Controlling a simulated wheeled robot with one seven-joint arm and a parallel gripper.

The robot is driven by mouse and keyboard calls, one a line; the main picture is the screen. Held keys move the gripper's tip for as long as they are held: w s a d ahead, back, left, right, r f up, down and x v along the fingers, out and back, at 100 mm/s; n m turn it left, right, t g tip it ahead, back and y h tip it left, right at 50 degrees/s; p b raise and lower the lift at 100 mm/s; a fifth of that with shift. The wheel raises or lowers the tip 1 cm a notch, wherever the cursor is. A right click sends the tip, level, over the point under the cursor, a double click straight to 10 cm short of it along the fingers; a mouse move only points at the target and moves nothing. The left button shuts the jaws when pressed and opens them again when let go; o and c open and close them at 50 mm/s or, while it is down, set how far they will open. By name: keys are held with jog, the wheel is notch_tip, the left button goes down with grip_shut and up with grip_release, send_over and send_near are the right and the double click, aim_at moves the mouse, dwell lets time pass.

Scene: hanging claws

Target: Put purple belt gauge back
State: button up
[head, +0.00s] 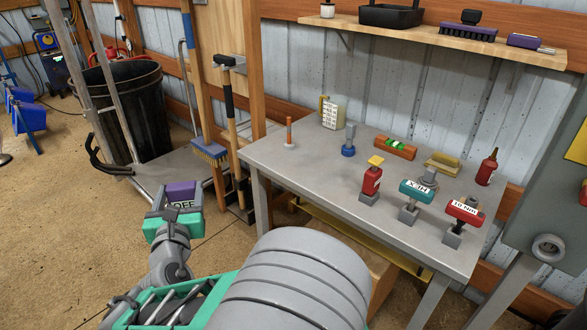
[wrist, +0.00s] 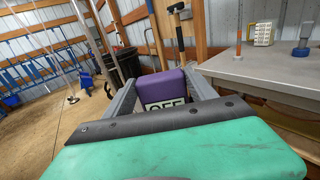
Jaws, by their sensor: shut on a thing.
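The purple block with a white label reading OFF (head: 183,192) is the likely purple belt gauge. It also shows in the wrist view (wrist: 166,86), with the lower part of its label cut off by my gripper's body. My gripper (head: 178,206) is shut on it, with one grey finger on each side. It is held in the air left of the grey table (head: 320,168), apart from it. A second purple thing (head: 527,42) with a pale label lies on the wall shelf; I cannot tell what it is.
An orange peg (head: 289,132) stands at the left. The shelf (head: 430,36) holds a black tray (head: 390,15) and a purple brush (head: 467,32). Brooms (head: 210,152) lean nearby.

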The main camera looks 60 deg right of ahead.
jog(key=s+d+r+m+g+h+p, duration=0.2)
jog(key=s+d+m+g+p, duration=0.15)
jog(key=s+d, duration=0.35)
jog(key=s+d+r+m+g+h+p, duration=0.2)
jog(key=s+d+r+g, duration=0.15)
jog(key=d, duration=0.55)
jog(key=s+d+r+m+g+h+p, duration=0.1)
jog(key=s+d+m+g+p, duration=0.25)
jog(key=s, duration=0.55)
jog(key=s+d+r+m+g, duration=0.1)
jog(key=s+d+m+g, duration=0.1)
jog(key=s+d+g, duration=0.45)
jog(key=shift+t, duration=0.8)
jog(key=w+d+f+b, duration=0.1)
jog(key=w+d+f, duration=0.1)
jog(key=d+f, duration=0.1)
jog(key=w+d+f+b, duration=0.2)
jog(key=w+d+f, duration=0.1)
jog(key=f, duration=0.3)
jog(key=w+d+f+b, duration=0.2)
jog(key=d+f, duration=0.2)
jog(key=shift+w+d+f, duration=0.2)
jog(key=shift+w+d, duration=0.1)
jog(key=shift+w, duration=0.1)
jog(key=shift+r, duration=0.1)
jog(key=o, duration=1.6)
